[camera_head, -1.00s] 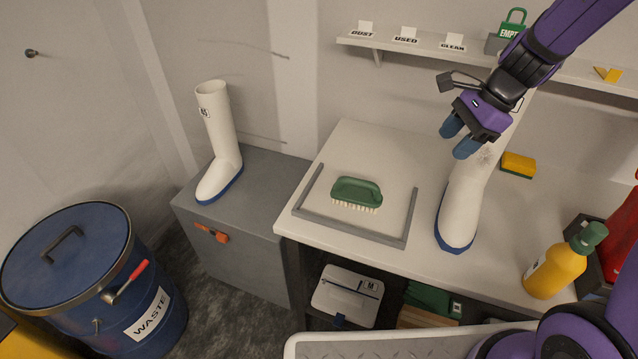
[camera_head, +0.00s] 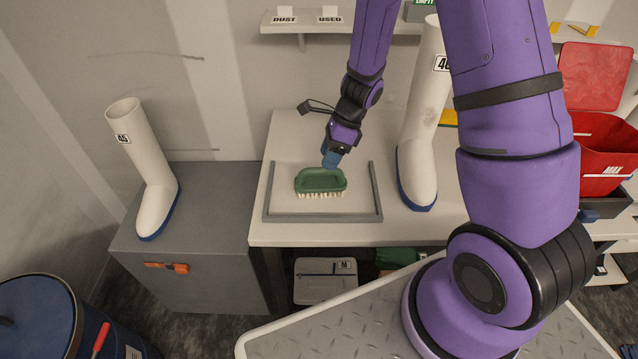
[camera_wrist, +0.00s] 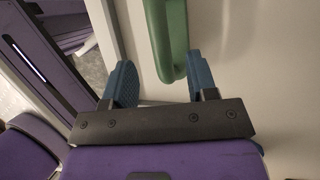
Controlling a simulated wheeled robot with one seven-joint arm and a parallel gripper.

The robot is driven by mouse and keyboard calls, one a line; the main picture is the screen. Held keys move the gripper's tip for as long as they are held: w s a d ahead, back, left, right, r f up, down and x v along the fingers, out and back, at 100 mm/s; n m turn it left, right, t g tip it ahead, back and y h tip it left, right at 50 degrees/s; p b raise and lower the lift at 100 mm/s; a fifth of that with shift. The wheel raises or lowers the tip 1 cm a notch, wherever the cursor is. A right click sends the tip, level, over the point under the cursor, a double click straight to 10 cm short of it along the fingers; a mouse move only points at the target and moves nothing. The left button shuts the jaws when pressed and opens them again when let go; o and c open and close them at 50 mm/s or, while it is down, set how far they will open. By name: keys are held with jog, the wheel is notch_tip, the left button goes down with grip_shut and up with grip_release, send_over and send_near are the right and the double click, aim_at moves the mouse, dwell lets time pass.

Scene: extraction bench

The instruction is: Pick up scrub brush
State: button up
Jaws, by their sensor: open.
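The scrub brush (camera_head: 320,181) has a green handle and pale bristles pointing down. It lies on the white bench top inside a grey frame (camera_head: 376,192). My gripper (camera_head: 331,157) is just above and behind the right part of the brush in the head view. In the wrist view my gripper (camera_wrist: 160,82) has its two blue fingers apart. The green handle (camera_wrist: 168,40) reaches from the top edge to between the fingertips, nearer the right one. I cannot tell whether a finger touches it. The bristles are hidden in the wrist view.
A white boot (camera_head: 417,170) stands on the bench right of the frame, close to my arm. Another boot (camera_head: 152,185) stands on a grey cabinet (camera_head: 200,245) at left. A red bin (camera_head: 603,150) is at right. A shelf (camera_head: 300,25) runs along the wall.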

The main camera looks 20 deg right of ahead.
aim_at(321, 171)
jog(key=shift+x, duration=2.75)
jog(key=shift+w, duration=0.1)
grip_shut()
